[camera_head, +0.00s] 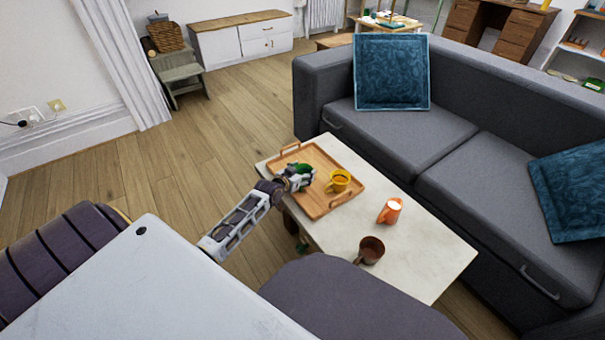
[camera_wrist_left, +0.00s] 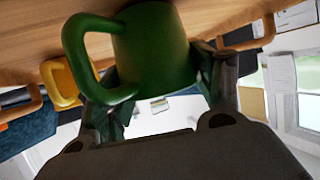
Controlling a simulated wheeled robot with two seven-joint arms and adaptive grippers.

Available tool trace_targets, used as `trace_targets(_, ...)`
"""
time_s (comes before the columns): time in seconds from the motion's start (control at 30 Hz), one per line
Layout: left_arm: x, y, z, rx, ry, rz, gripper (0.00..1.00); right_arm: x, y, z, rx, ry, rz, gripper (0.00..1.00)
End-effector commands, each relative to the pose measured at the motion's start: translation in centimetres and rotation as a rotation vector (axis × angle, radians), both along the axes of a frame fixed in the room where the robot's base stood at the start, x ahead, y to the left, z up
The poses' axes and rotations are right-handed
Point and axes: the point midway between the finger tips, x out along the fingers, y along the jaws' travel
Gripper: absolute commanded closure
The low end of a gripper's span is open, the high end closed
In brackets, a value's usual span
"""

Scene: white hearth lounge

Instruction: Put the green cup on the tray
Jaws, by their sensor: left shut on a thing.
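My left gripper (camera_head: 294,178) is shut on the green cup (camera_head: 302,169), over the left part of the wooden tray (camera_head: 317,157). In the left wrist view, the green cup (camera_wrist_left: 153,50) is between the fingers (camera_wrist_left: 165,95), its handle to the left. That view is upside down, with the tray's wood (camera_wrist_left: 30,40) at the top. The cup is close to the tray; I cannot tell whether it touches. A yellow cup (camera_head: 338,181) stands on the tray, to the right of the green one. My right gripper is not in view.
The tray lies on a pale low table (camera_head: 430,248). A grey sofa (camera_head: 465,180) borders the table's far side. Wooden floor (camera_head: 150,180) is free at the left.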

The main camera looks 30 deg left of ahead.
Motion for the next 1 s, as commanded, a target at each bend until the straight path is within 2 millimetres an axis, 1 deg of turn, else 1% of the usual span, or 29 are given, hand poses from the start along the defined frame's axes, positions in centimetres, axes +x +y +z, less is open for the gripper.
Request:
trace_targets(0.27,0.04,0.02,-0.15,0.0,-0.001,0.0,0.61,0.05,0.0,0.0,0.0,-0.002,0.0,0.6)
trace_targets(0.3,0.01,0.01,-0.23,0.0,0.0,0.0,0.32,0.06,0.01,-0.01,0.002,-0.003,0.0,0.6)
trace_targets(0.47,0.01,0.01,-0.2,0.0,0.0,0.0,0.11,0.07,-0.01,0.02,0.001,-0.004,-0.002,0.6)
trace_targets(0.8,0.02,0.0,-0.17,0.0,-0.001,0.0,0.11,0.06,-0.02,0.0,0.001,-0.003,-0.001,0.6)
trace_targets(1.0,-0.19,-0.03,0.19,0.0,0.0,0.0,0.11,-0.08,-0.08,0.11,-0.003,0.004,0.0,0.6)
